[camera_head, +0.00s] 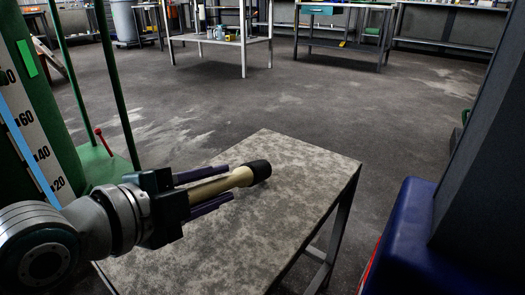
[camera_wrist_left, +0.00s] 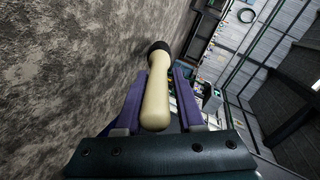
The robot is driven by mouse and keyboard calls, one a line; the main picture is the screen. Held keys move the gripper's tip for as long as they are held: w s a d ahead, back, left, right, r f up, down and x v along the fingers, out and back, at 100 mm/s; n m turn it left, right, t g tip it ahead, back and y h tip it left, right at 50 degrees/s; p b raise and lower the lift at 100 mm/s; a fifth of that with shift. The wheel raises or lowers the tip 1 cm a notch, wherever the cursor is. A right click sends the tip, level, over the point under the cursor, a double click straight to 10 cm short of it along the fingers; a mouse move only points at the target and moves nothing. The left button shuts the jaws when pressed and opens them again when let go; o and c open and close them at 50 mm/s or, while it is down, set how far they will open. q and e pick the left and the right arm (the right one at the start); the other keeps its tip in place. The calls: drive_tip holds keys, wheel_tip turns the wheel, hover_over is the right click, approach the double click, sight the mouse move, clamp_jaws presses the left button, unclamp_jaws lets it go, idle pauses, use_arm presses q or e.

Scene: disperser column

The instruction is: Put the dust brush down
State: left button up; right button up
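The dust brush (camera_head: 218,186) has a cream handle and a dark round head. It lies lengthwise between the purple fingers of my left gripper (camera_head: 215,187), its head pointing away from the wrist. In the left wrist view the handle (camera_wrist_left: 156,98) sits between the two fingers (camera_wrist_left: 158,98), which appear closed on it. The brush is over the grey mottled table (camera_head: 300,175); whether its head touches the top cannot be told. My right gripper is not in view.
The table top around the brush is bare. A green column with a number scale (camera_head: 45,150) stands at the left. A blue padded object (camera_head: 405,235) is at the right. Workbenches (camera_head: 225,42) stand far back across open floor.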

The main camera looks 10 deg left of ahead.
use_arm(q)
drive_tip(key=shift+o, duration=1.3)
drive_tip(key=shift+r, duration=0.1)
drive_tip(key=shift+s+a+r+p, duration=0.1)
drive_tip(key=shift+s+r+p, duration=0.15)
drive_tip(key=shift+p, duration=0.1)
drive_tip(key=s+n+g+p, duration=0.1)
drive_tip(key=s+n+p, duration=0.1)
drive_tip(key=s, duration=0.2)
drive_tip(key=s+r+n+g+y+p, duration=0.1)
drive_tip(key=s+n, duration=0.1)
drive_tip(key=s, duration=0.3)
drive_tip(key=s+n+g+y+p, duration=0.1)
drive_tip(key=s+n+g+p, duration=0.1)
drive_tip(key=s, duration=0.3)
drive_tip(key=shift+s+a+r+n+p, duration=0.2)
drive_tip(key=shift+a+r+n+p, duration=0.15)
drive_tip(key=shift+n, duration=0.05)
drive_tip(key=s+a+r+n+g+y, duration=0.1)
drive_tip(key=s+a+n+g+y, duration=0.1)
drive_tip(key=s+n+g, duration=0.3)
drive_tip(key=s+n, duration=0.3)
drive_tip(key=s, duration=0.1)
drive_tip(key=shift+s+n+y, duration=0.2)
drive_tip(key=shift+n+y, duration=0.1)
drive_tip(key=shift+y, duration=0.1)
drive_tip(key=shift+r, duration=0.1)
